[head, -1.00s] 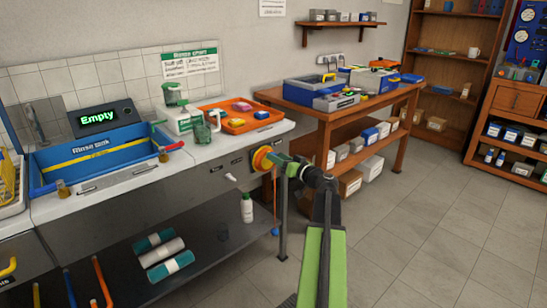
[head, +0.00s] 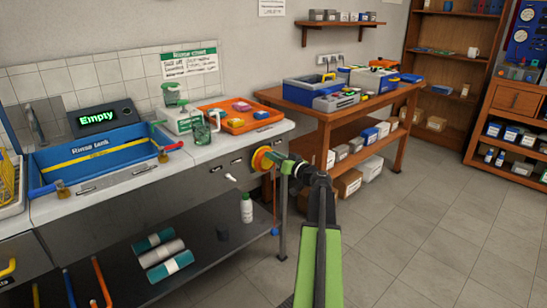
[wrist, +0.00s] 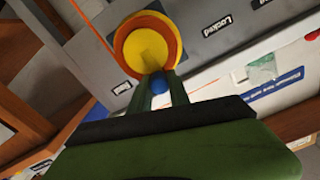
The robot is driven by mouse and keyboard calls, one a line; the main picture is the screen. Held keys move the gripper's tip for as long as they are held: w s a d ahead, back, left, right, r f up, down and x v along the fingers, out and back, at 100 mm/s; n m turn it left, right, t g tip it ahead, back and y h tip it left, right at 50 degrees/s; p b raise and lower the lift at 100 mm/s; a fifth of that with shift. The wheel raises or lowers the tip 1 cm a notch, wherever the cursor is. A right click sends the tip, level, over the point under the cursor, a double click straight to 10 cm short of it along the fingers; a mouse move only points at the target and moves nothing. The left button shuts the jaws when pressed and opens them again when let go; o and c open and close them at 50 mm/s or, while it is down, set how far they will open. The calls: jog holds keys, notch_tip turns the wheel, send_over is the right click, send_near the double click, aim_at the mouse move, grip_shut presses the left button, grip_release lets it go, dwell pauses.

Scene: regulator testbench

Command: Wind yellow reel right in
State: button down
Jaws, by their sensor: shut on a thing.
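The yellow reel (head: 262,159), with an orange rim, is mounted on the grey front panel of the bench, near its right end. In the wrist view the yellow disc (wrist: 147,48) faces me, ringed in orange. A blue knob (wrist: 159,83) shows in front of its edge, between my green fingers. My gripper (head: 282,164) is at the reel and shut on this blue knob. An orange cord (head: 274,205) hangs below the reel with a blue end piece (head: 275,231), clear of the floor.
The bench top holds a rinse tank (head: 95,158) and an orange tray (head: 238,119). A wooden table (head: 322,112) with cases stands close behind my gripper. A white bottle (head: 247,208) is on the shelf below. The floor to the right is clear.

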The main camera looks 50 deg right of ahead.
jog(key=shift+d+f+m, duration=0.1)
jog(key=shift+d+m, duration=0.35)
jog(key=shift+m, duration=0.55)
notch_tip(320, 180, down, 6)
jog(key=d+m+b, duration=0.2)
jog(key=m+b, duration=0.4)
jog(key=m, duration=1.5)
jog(key=shift+s+d+f+m, duration=0.15)
jog(key=shift+d+m, duration=0.15)
jog(key=shift+d, duration=0.1)
jog(key=shift+b, duration=0.3)
jog(key=c, duration=1.2)
grip_release()
jog(key=shift+c, duration=0.2)
